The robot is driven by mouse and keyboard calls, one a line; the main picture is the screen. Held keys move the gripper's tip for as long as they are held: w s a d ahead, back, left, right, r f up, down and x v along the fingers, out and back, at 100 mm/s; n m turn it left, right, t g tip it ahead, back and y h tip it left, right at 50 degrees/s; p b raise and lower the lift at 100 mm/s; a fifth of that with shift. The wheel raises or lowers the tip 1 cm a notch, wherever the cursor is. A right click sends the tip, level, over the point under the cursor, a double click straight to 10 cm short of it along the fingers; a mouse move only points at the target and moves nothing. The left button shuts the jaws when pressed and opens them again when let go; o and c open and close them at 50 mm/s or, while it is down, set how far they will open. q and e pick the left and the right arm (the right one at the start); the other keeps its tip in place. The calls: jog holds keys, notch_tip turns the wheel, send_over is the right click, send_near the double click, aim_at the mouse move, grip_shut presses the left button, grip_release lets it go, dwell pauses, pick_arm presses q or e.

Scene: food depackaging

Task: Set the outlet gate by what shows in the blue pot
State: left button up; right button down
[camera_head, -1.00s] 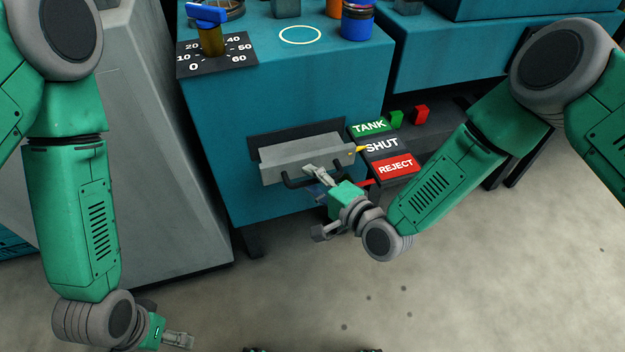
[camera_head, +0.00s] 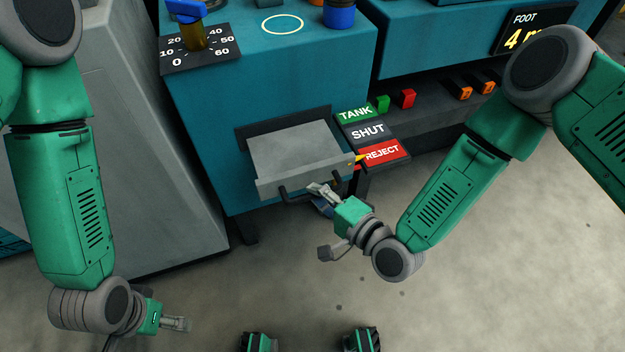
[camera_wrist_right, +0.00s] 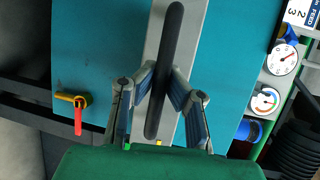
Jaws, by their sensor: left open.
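The grey outlet gate (camera_head: 300,155) sticks out of the front of the teal cabinet. Its yellow pointer (camera_head: 359,159) is beside the red REJECT label (camera_head: 382,152), below SHUT (camera_head: 367,131) and TANK (camera_head: 355,113). My right gripper (camera_head: 316,189) is at the gate's black handle (camera_head: 283,192). In the right wrist view, its fingers (camera_wrist_right: 163,78) close on both sides of the handle bar (camera_wrist_right: 166,60). The blue pot (camera_head: 340,15) stands on the cabinet; its top is cut off, so its contents are hidden. My left gripper (camera_head: 188,324) is open and empty, low at the left.
A dial plate (camera_head: 200,60) with a blue-topped knob (camera_head: 187,12) sits on the cabinet beside a white ring (camera_head: 282,24). Green (camera_head: 382,104) and red (camera_head: 407,98) blocks are right of the labels. A grey sloped housing (camera_head: 140,160) stands left. The floor in front is clear.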

jog(key=shift+s+a+f, duration=0.2)
jog(key=shift+s+f, duration=0.05)
jog(key=shift+s, duration=0.25)
jog(key=c, duration=1.6)
grip_release()
jog(key=shift+d+r, duration=0.15)
jog(key=shift+d, duration=0.1)
jog(key=v, duration=1.2)
